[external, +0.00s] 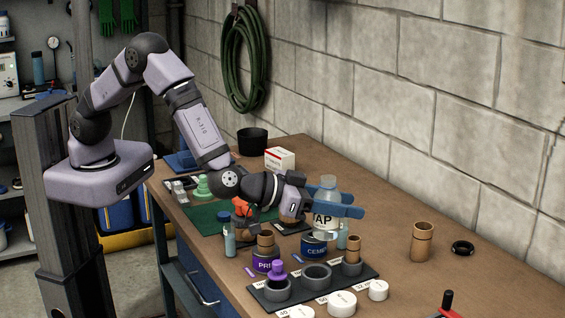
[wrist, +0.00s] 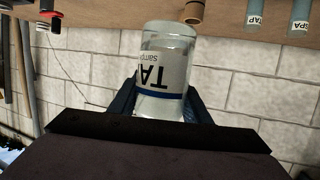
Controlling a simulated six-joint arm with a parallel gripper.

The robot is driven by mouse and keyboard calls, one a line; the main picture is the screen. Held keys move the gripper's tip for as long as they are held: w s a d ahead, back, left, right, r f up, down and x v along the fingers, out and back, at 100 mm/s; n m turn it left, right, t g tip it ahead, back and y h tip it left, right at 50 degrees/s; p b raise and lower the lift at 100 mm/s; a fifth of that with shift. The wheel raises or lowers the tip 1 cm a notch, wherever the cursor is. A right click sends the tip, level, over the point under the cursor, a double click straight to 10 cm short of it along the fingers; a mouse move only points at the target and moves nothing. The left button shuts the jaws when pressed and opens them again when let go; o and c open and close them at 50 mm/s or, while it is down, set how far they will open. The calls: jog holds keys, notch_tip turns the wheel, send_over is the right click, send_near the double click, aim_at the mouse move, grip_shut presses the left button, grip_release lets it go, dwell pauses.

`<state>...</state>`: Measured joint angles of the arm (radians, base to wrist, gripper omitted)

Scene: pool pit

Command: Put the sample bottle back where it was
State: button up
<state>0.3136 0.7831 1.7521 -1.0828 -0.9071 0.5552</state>
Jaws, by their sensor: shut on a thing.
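The sample bottle (external: 325,222) is clear with a white label whose visible letters end in "AP". It is held upright above the workbench (external: 430,275), in front of the blue cement can. My gripper (external: 342,204) has blue fingers closed around the bottle's upper body. In the wrist view the bottle (wrist: 165,45) appears upside down between the two fingers of my gripper (wrist: 163,105), with "TA" and "sample" on its label and a blue band. I cannot tell which spot on the bench the bottle came from.
Small vials (external: 230,240) stand nearby. A brown cup (external: 422,242) and black ring (external: 462,248) are at right. The bench's right side is mostly clear before the block wall.

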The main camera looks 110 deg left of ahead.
jog(key=w+a+r+m+t+h+b, duration=0.2)
jog(key=w+a+m+h+b, duration=0.4)
jog(key=a, duration=0.7)
jog(key=s+a+f+h+b, duration=0.1)
jog(key=s+a+f, duration=0.2)
jog(key=a, duration=0.7)
jog(key=s+a+f, duration=0.3)
jog(key=a, duration=0.7)
jog(key=shift+s+d+f+p, duration=0.15)
jog(key=shift+f+p, duration=0.3)
jog(key=shift+f, duration=1.95)
jog(key=shift+s+d+f+p, duration=0.1)
jog(key=shift+f+p, duration=0.3)
jog(key=shift+f, duration=2)
jog(key=shift+f, duration=0.25)
jog(key=o, duration=1.1)
jog(key=shift+r, duration=0.15)
